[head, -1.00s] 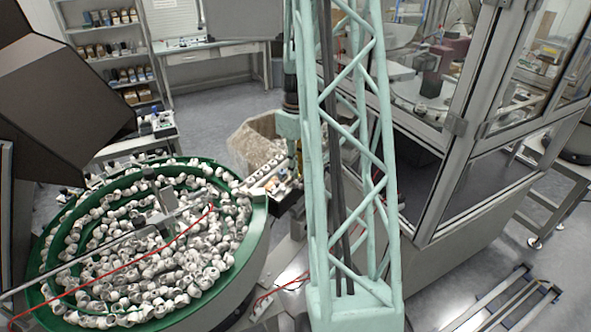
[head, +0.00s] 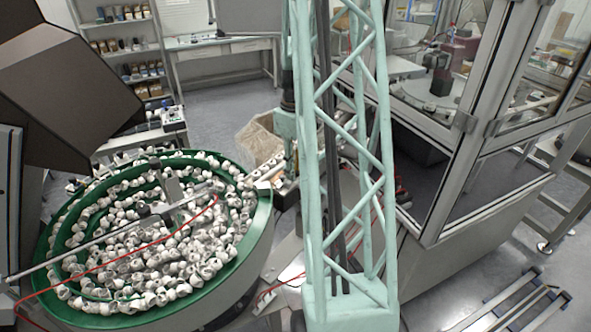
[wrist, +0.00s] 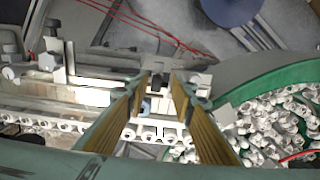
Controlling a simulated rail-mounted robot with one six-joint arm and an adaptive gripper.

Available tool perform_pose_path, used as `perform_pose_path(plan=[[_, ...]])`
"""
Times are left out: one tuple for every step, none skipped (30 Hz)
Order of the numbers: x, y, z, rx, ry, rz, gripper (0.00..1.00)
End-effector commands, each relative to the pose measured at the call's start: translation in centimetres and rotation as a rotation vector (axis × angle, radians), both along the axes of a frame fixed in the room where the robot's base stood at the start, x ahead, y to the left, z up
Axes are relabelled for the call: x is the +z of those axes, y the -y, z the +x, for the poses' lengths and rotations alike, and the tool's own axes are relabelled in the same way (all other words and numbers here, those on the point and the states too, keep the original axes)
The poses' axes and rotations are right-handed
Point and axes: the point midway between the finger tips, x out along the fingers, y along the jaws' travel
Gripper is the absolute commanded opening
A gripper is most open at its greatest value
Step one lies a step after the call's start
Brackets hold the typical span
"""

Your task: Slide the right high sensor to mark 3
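My gripper (wrist: 160,82) shows in the wrist view with its two gold-padded fingers apart. A small dark block (wrist: 157,84) shows in the gap between the fingertips, near the rail with white caps. I cannot tell whether this block is the right high sensor or whether a finger touches it. A row of white caps (wrist: 150,132) runs along a track below the fingertips. No mark numbers can be read. In the head view the gripper is mostly hidden behind my lattice column, beside the bowl.
The green bowl feeder (head: 262,215) full of white caps stands left of my column and shows at right in the wrist view (wrist: 240,80). A metal bracket (wrist: 55,58) stands left of the fingers. Red cables (wrist: 145,25) cross above. A glazed cabinet (head: 440,190) stands at right.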

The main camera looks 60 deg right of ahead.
Motion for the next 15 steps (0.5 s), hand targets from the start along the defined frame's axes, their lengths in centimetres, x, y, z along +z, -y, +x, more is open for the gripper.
perform_pose_path(plan=[[0.0,0.0,0.0,0.0,0.0,0.0,0.23],[0.0,0.0,0.0,0.0,0.0,-0.001,0.23],[0.0,0.0,0.0,0.0,0.0,-0.001,0.23],[0.0,0.1,0.0,0.0,0.001,-0.001,0.23],[0.0,0.1,0.0,0.0,0.001,-0.001,0.23],[0.1,0.1,0.0,0.0,0.001,-0.001,0.23],[0.1,0.1,0.0,0.0,0.001,-0.001,0.23],[0.2,0.1,0.0,0.0,0.001,-0.001,0.23],[0.3,0.1,0.0,0.0,0.001,-0.002,0.23],[0.4,0.1,0.0,0.0,0.002,-0.002,0.23],[0.5,0.1,0.1,0.0,0.002,-0.002,0.23],[0.7,0.1,0.1,0.0,0.002,-0.003,0.23],[0.9,0.2,0.1,0.0,0.002,-0.003,0.23],[1.1,0.2,0.1,0.0,0.002,-0.003,0.23],[1.4,0.2,0.1,0.0,0.002,-0.003,0.23]])
